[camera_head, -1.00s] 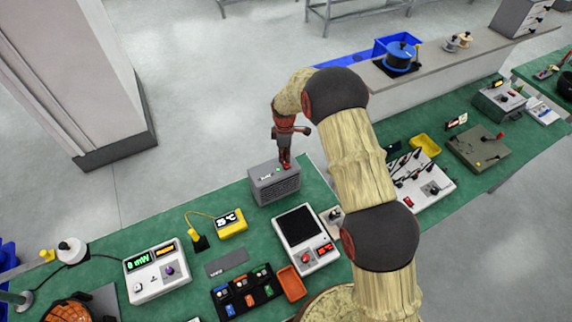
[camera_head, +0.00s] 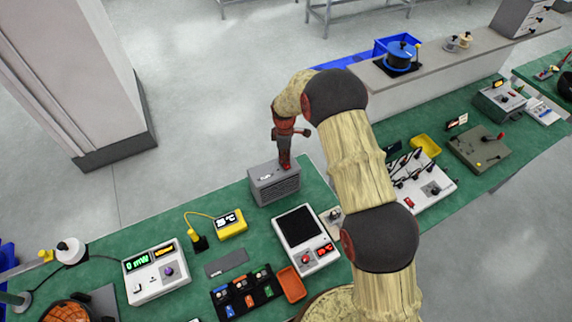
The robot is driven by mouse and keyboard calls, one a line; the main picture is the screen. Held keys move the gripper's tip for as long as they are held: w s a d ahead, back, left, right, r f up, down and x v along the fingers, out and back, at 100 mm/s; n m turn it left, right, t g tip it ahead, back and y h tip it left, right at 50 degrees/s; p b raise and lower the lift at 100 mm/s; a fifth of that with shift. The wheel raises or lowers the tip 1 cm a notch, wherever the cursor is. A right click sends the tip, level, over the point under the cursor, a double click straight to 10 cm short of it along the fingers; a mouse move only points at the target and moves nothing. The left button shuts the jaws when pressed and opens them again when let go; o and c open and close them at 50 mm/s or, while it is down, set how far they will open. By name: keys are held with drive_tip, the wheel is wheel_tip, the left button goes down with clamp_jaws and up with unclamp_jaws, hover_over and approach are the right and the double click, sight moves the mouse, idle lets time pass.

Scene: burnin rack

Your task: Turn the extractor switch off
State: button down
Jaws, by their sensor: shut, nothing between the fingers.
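The extractor looks to be the grey box (camera_head: 275,187) with a slatted front, standing at the back edge of the green bench. A small pale label (camera_head: 265,177) shows on its top. My gripper (camera_head: 285,168) is shut and points down, with its red fingertips at the top of the box, right of the label. Whether the fingertips touch the box or the switch I cannot tell. The switch is not clearly visible behind the fingertips. No green spot shows on the top of the box.
A yellow meter (camera_head: 231,224), a white power meter (camera_head: 157,270), a white unit with a dark screen (camera_head: 304,240) and an orange tray (camera_head: 291,285) stand on the bench in front. A white panel with cables (camera_head: 422,182) lies to the right, behind my arm.

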drive_tip(key=shift+r+p, duration=1.3)
drive_tip(key=shift+r, duration=2.1)
